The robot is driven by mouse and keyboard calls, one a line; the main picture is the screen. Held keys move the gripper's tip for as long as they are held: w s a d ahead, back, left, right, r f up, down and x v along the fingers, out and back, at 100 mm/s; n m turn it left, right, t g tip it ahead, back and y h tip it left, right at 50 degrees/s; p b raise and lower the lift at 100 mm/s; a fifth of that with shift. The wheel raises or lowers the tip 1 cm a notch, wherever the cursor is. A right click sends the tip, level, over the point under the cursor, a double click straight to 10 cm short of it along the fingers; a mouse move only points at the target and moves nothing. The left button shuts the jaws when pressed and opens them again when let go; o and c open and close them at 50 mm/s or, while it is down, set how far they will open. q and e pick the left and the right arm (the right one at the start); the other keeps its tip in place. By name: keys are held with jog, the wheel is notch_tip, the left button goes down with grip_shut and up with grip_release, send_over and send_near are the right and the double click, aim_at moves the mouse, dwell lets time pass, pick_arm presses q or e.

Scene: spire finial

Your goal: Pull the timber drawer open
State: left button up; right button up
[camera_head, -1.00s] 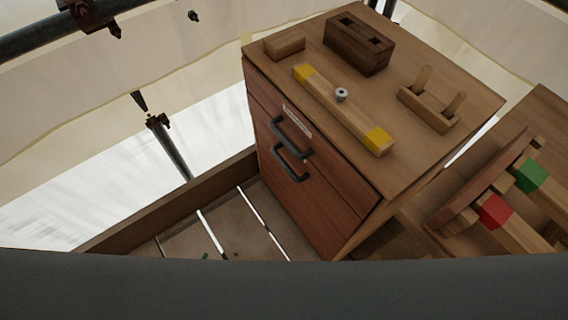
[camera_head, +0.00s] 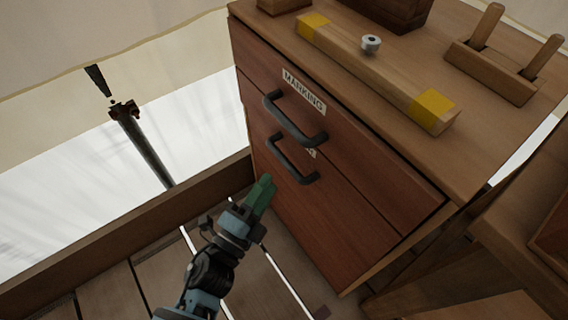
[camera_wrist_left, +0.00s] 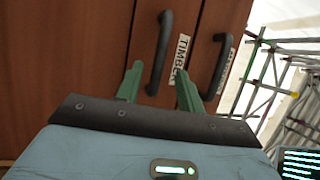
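The wooden cabinet has two reddish drawer fronts. The lower one is the timber drawer (camera_head: 305,215), shut, with a dark bar handle (camera_head: 288,162); its label is mostly hidden in the head view. My left gripper (camera_head: 266,183) has green fingers and is just left of and below the handle in the head view. In the left wrist view its fingers (camera_wrist_left: 158,72) are apart, with the handle's near end appearing between them. Contact cannot be told. My right gripper is not in view.
The upper drawer, labelled MARKING (camera_head: 303,91), is shut, its handle (camera_head: 293,120) close above. A yellow-ended timber bar (camera_head: 380,70) and a pegged block (camera_head: 490,70) lie on top. A low wooden board (camera_head: 130,230) runs left of the cabinet. More woodwork stands at right.

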aim_at(284, 159)
pick_arm(q)
jog(key=shift+b+x, duration=0.3)
jog(key=shift+x, duration=3.65)
grip_shut()
